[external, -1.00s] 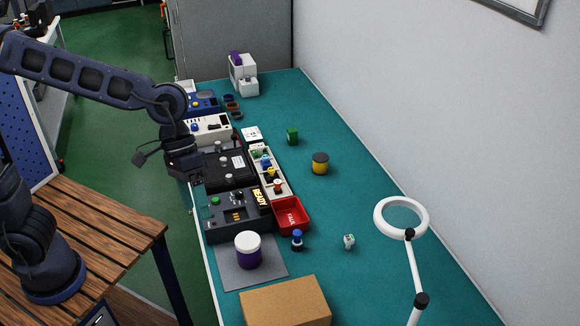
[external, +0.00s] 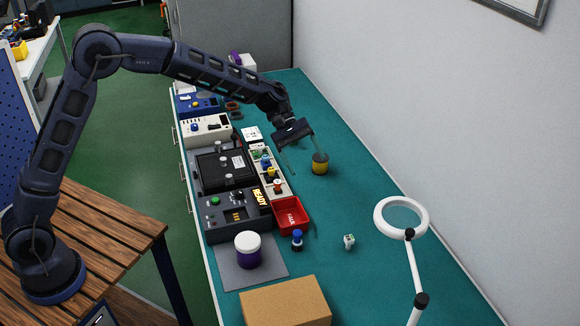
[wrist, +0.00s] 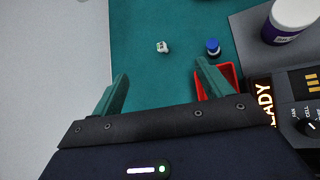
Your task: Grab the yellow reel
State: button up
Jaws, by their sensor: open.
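The yellow reel (external: 320,167), a short cylinder with a dark top, stands on the teal bench mat to the right of the component tray. My gripper (external: 300,160) is above the mat just left of the reel, with its fingers spread; one finger reaches down by the reel's top in the external view. I cannot tell whether it touches. In the wrist view my gripper (wrist: 160,85) shows two green fingers wide apart with only mat between them. The reel is not visible in the wrist view.
A red bin (external: 291,216), a blue-capped bottle (external: 297,241) and a small white part (external: 349,241) stand nearer the front. A tray of small parts (external: 280,190) and a dark test unit (external: 237,213) lie left. A white ring lamp (external: 378,217) stands right. Mat right of the reel is clear.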

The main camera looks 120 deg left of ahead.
jog(key=s+a+f+n+t+y, duration=0.1)
jog(key=s+a+f+n, duration=0.25)
jog(key=a, duration=0.45)
jog(key=s+a+f+n+t, duration=0.25)
jog(key=a+f, duration=0.25)
jog(key=a, duration=0.3)
jog(key=n+t+y, duration=0.1)
jog(key=n+y, duration=0.1)
jog(key=n, duration=0.1)
send_near(317, 155)
jog(key=shift+w+d+f, duration=0.25)
jog(key=shift+w+d, duration=0.1)
jog(key=shift+w, duration=0.2)
jog(key=x, duration=1)
jog(key=shift+w+a+f, duration=0.1)
jog(key=shift+w+f, duration=0.05)
jog(key=shift+w, duration=0.15)
jog(key=c, duration=1.2)
